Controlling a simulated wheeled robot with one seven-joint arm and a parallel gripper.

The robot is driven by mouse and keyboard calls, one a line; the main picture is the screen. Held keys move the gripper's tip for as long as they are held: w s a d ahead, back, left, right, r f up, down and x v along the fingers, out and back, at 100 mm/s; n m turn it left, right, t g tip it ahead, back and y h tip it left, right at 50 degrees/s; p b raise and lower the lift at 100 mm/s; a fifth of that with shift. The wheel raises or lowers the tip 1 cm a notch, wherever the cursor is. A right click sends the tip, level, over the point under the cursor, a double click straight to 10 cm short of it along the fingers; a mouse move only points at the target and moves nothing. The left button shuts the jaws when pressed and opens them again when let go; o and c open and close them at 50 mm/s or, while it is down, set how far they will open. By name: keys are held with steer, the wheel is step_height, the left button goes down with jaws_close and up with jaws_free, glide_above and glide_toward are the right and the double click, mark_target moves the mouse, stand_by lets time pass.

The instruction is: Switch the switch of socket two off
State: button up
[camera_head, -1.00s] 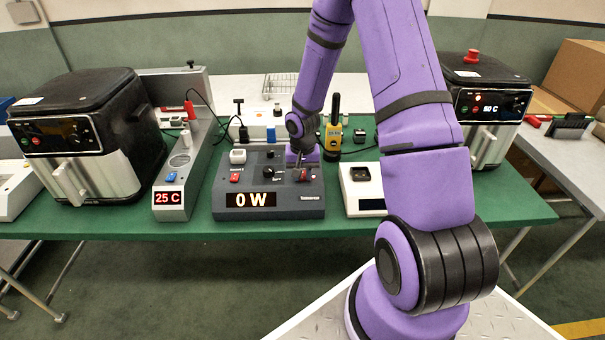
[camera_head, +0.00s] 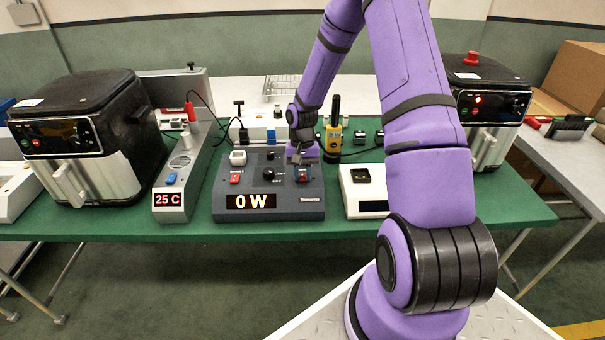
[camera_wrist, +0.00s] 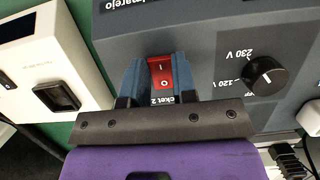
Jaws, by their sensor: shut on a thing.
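The red rocker switch of socket two (camera_wrist: 161,72) sits on the dark grey power box (camera_head: 265,205), with I and O marks and a partly covered "cket 2" label beside it. In the wrist view, the blue fingers of my gripper (camera_wrist: 158,85) stand on its two sides, shut on it. I cannot tell which end of the rocker is pressed in. In the head view, my gripper (camera_head: 303,169) is at the right part of the box and partly covers this switch.
Another red switch (camera_head: 235,179) and a black knob (camera_head: 268,173) are on the same box. A heater-like unit (camera_head: 170,200) reading 25 C stands left, a white device (camera_head: 364,190) right, and a yellow handheld device (camera_head: 333,140) behind. Air fryers (camera_head: 85,140) flank the table.

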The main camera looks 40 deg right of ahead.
mark_target(302, 174)
steer(key=o, duration=0.9)
steer(key=v, duration=1.1)
steer(key=shift+f, duration=0.1)
